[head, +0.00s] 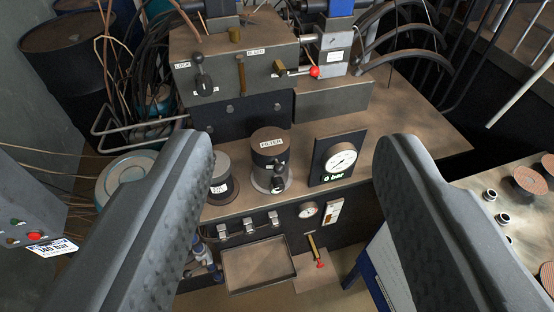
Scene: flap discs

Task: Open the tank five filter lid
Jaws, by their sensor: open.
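A dark canister labelled FILTER (269,160) stands on the brown bench top, in the middle of the view. It has a brown flat top and a dark knob or latch (278,183) low on its front right side. The lid looks seated on the canister. I see no legible "five" marking. My gripper (292,148) is open and empty, its two dark padded fingers spread wide at left and right. The canister is seen between them, farther away and untouched.
Behind the canister is a grey valve block (235,65) with levers and a red knob (315,71). A pressure gauge panel (338,158) reading 0 bar stands right of it. Below the front edge are latches and a tray (259,265). Hoses and drums crowd the left.

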